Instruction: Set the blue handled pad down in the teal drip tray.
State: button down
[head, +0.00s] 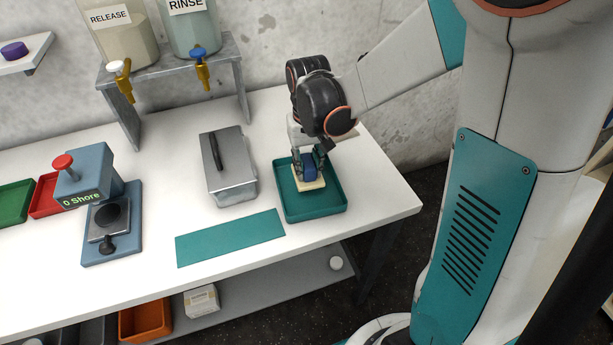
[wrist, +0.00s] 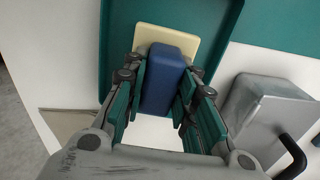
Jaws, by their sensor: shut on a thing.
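The blue handled pad has a cream base (head: 311,187) and a blue block handle (wrist: 170,80). The teal drip tray (head: 325,208) lies near the right end of the white bench. My gripper (head: 309,163) points down over the tray, its fingers shut on the two sides of the blue handle. The pad is within the tray's outline in the head view. In the wrist view the cream base shows against the tray floor (wrist: 120,30). I cannot tell whether the base touches the floor. The handle's near part is between my fingers.
A grey lidded metal box (head: 230,183) stands just left of the tray; it also shows in the wrist view (wrist: 265,110). A flat teal mat (head: 230,238) lies in front. A hardness gauge (head: 95,195) and dispensers (head: 190,28) are farther left. The bench edge is close on the right.

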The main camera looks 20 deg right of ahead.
aim_at(308, 177)
jog(key=shift+f+b, duration=0.75)
jog(key=shift+f, duration=1.35)
jog(key=shift+f, duration=0.25)
jog(key=c, duration=1.3)
grip_release()
jog(key=shift+r, duration=0.1)
